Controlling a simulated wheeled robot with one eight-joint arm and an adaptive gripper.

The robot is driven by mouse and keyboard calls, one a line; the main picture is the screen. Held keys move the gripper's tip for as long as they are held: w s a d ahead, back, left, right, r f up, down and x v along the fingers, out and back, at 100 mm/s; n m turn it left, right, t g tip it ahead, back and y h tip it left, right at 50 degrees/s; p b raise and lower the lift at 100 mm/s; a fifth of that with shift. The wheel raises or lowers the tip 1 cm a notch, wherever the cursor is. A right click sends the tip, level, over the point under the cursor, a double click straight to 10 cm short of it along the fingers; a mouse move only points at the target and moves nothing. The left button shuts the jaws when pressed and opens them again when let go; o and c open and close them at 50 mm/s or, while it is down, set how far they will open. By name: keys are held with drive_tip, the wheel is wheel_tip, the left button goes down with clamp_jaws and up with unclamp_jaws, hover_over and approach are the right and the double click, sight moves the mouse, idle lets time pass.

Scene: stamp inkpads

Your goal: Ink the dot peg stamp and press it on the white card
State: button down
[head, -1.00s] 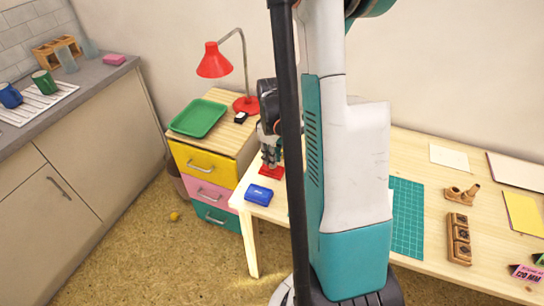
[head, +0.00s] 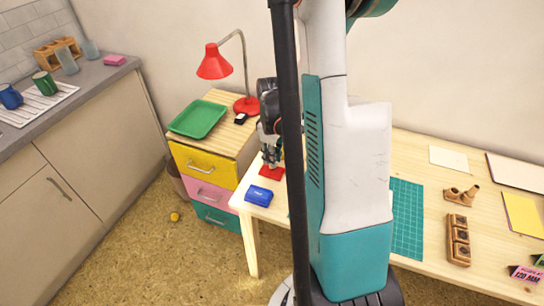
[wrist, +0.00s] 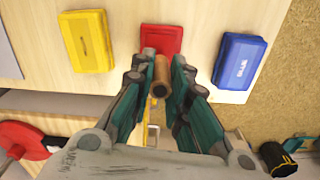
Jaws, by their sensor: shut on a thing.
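My gripper (wrist: 157,66) is shut on a brown wooden peg stamp (wrist: 162,76), seen nearly end-on between the fingers in the wrist view. The red inkpad (wrist: 161,37) lies just beyond the fingertips there. In the head view my gripper (head: 270,157) is just above the red inkpad (head: 271,174), and I cannot make out the peg there. Whether the stamp's face touches the pad is hidden. The white card (head: 449,158) lies flat at the back right of the table.
A yellow pad (wrist: 86,41) and a blue pad (wrist: 240,61) flank the red one. A green cutting mat (head: 407,218), a wooden block with several holes (head: 459,240) and a small wooden holder (head: 461,195) lie to the right. A red lamp (head: 214,62) stands behind.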

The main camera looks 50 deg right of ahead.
drive_tip(key=shift+r, duration=0.25)
drive_tip(key=shift+r+p, duration=2)
drive_tip(key=shift+r, duration=0.7)
